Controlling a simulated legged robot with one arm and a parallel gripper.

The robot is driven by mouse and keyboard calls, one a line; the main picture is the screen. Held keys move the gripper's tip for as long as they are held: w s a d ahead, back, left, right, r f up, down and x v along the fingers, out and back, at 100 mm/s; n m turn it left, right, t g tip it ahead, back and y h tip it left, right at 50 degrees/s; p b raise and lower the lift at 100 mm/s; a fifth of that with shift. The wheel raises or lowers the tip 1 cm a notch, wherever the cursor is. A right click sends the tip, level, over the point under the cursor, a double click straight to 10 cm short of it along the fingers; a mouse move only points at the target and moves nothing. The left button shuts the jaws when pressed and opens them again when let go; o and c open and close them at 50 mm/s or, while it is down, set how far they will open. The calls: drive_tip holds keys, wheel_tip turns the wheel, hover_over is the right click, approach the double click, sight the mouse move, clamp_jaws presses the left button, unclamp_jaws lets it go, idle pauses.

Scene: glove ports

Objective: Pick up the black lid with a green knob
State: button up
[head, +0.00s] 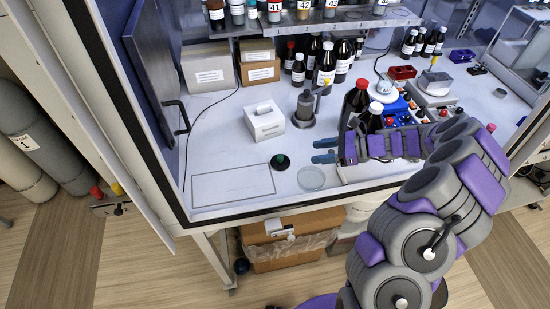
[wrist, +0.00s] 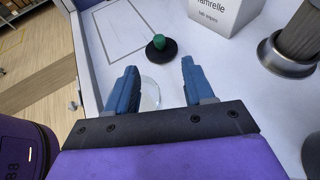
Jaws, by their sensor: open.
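The black lid with a green knob (head: 280,161) lies flat on the white worktop, knob up, near the front edge. It also shows in the wrist view (wrist: 161,47), beyond the fingertips and between their lines. My gripper (head: 323,151) is open and empty, to the right of the lid in the head view and apart from it. Its two blue fingers also show in the wrist view (wrist: 160,75). A clear round dish (head: 311,178) lies on the worktop just in front of the lid, to its right. In the wrist view the dish is partly hidden by my gripper.
A white wipes box (head: 264,121) stands behind the lid. A grey metal stand (head: 303,108) and dark bottles (head: 357,97) stand further right. A drawn rectangle (head: 234,185) on the left is bare. An open cabinet door (head: 155,80) is at the left.

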sight(282, 157)
drive_tip(key=b+x, duration=0.2)
drive_tip(key=x, duration=1)
drive_tip(key=shift+f, duration=0.1)
drive_tip(key=shift+c, duration=0.4)
clamp_jaws()
